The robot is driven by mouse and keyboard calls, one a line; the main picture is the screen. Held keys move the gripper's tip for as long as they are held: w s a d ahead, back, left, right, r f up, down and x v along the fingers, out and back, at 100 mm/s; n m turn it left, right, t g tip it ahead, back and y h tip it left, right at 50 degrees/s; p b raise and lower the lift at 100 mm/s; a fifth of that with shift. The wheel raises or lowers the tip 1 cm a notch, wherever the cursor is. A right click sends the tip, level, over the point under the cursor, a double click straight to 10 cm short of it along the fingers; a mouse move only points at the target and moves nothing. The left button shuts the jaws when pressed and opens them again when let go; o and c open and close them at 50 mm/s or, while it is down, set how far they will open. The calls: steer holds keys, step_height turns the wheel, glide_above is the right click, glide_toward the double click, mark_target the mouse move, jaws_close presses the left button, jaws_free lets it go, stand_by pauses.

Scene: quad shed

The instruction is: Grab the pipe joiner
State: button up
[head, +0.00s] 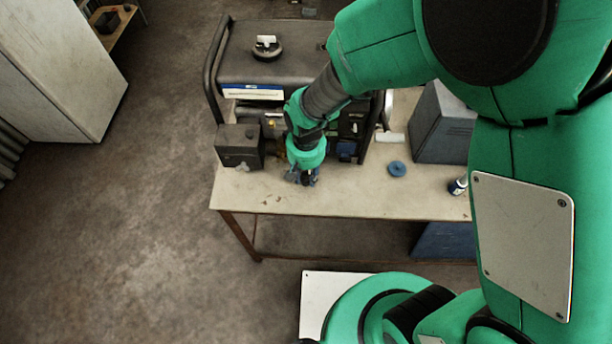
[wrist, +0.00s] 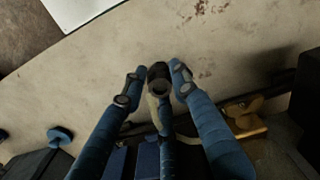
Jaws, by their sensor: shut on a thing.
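My gripper (head: 303,179) is low over the front part of the workbench, in front of the generator. In the wrist view its blue fingers (wrist: 157,82) are closed around a short dark cylinder with a round end, which looks like the pipe joiner (wrist: 158,74). The joiner sits between the fingertips, with its round end showing. Part of it is hidden by the fingers. In the head view the gripper covers it, and I cannot tell whether it touches the bench top.
The workbench (head: 350,202) holds a generator (head: 265,60) behind my gripper and a dark box (head: 239,147) to its left. A blue disc (head: 397,168), a small bottle (head: 457,187) and a grey case (head: 443,125) stand to the right. A brass-coloured piece (wrist: 246,120) lies near the fingers.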

step_height(320, 180, up, 3)
steer(key=shift+f+p, duration=0.2)
steer(key=shift+p, duration=0.2)
steer(key=s+d+p, duration=0.1)
steer(key=s+d, duration=0.2)
steer(key=s, duration=0.4)
steer(key=s+d+r+p, duration=0.1)
steer(key=s+d, duration=0.3)
steer(key=s, duration=0.3)
steer(key=shift+d+r+p, duration=0.15)
steer(key=shift+d+p, duration=0.05)
steer(key=shift+p, duration=0.1)
steer(key=shift+s, duration=0.1)
